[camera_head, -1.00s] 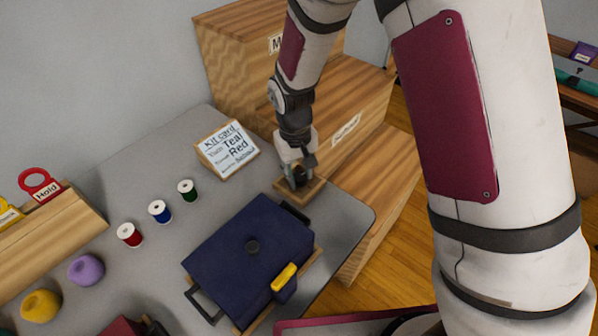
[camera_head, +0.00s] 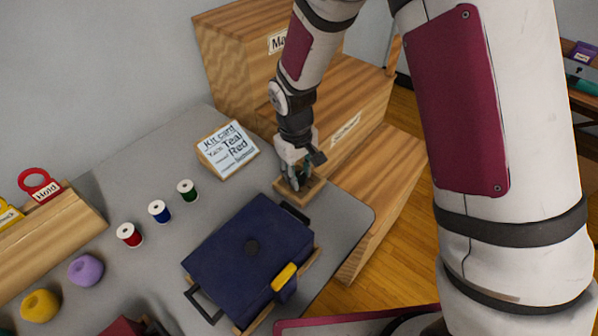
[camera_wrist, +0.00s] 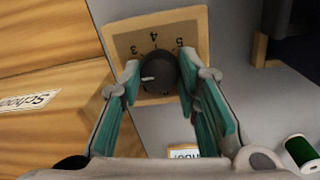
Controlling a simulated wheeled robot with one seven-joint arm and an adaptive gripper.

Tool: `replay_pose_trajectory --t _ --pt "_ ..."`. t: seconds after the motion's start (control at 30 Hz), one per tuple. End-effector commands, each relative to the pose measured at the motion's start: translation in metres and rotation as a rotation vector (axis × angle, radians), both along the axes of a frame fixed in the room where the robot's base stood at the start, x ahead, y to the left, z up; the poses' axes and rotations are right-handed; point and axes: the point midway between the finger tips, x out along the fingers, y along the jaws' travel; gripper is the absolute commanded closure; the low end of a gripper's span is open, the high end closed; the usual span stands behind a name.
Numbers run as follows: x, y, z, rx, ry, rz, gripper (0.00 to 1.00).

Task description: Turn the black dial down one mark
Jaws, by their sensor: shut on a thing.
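The black dial (camera_wrist: 160,68) sits on a small wooden board (camera_wrist: 118,40) printed with the numbers 3, 4 and 5. Its white pointer points left in the wrist view, a little below the 3; any further marks are hidden. My gripper (camera_wrist: 160,80) is shut on the dial, with one teal-padded finger at each side. In the head view my gripper (camera_head: 294,180) reaches down onto the board (camera_head: 304,195) at the table's far right corner, and its fingers hide most of the dial.
A dark blue lidded box (camera_head: 228,265) with a yellow latch stands close in front of the board. A kit card (camera_head: 228,147) and several thread spools (camera_head: 187,190) stand to the left. Wooden stepped boxes (camera_head: 375,95) rise behind the gripper.

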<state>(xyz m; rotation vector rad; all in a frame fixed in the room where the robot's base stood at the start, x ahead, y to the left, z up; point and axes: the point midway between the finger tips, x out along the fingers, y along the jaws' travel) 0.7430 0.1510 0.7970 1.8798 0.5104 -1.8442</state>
Motion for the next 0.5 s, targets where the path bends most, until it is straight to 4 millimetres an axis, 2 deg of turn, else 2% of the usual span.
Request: replay_pose_trajectory --t 0.03,0.1,0.13,0.5 --pt "0.0004 0.0008 0.0001 0.001 -0.002 0.000 0.68" --pt "0.0004 0.0007 0.0001 0.001 -0.002 0.000 0.52" --pt "0.0004 0.0006 0.0001 0.001 -0.002 0.000 0.49" --pt "0.0003 0.0004 0.0046 0.001 -0.001 -0.001 0.49"
